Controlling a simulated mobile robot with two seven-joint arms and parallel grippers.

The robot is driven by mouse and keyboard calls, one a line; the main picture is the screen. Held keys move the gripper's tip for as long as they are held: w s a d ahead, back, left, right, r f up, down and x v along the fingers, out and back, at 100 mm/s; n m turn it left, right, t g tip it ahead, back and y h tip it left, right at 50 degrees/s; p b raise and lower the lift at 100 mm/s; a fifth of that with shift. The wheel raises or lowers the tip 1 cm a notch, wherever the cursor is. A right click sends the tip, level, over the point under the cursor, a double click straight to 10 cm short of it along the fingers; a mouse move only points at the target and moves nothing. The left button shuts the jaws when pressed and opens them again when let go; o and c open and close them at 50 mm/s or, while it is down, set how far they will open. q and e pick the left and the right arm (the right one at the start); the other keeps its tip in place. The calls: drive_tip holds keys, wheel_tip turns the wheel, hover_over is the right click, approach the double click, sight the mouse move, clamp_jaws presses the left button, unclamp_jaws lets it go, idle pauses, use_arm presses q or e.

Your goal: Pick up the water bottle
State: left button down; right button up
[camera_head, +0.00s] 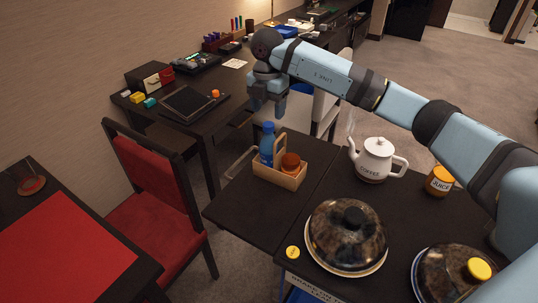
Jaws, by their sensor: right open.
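The water bottle (267,148) is blue and stands upright in a wooden caddy (286,181) on the dark cart top. An orange-brown jar (290,163) stands beside it in the caddy. The bottle's lower part is hidden by the caddy's front wall. My right gripper (266,108) points downward and is open and empty. In the picture it shows just above the bottle, apart from it. My left gripper is not in view.
A white coffee pot (374,160), a juice jar (440,181) and two domed dish covers, one in the middle (346,236), one lower right (452,274), stand on the cart. A red chair (160,195) stands left. A dark desk (220,82) with several items lies behind.

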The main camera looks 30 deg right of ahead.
sight(268, 124)
drive_tip(key=shift+w+d+f, duration=0.1)
drive_tip(key=shift+f, duration=3)
clamp_jaws()
drive_tip(key=shift+r, duration=0.1)
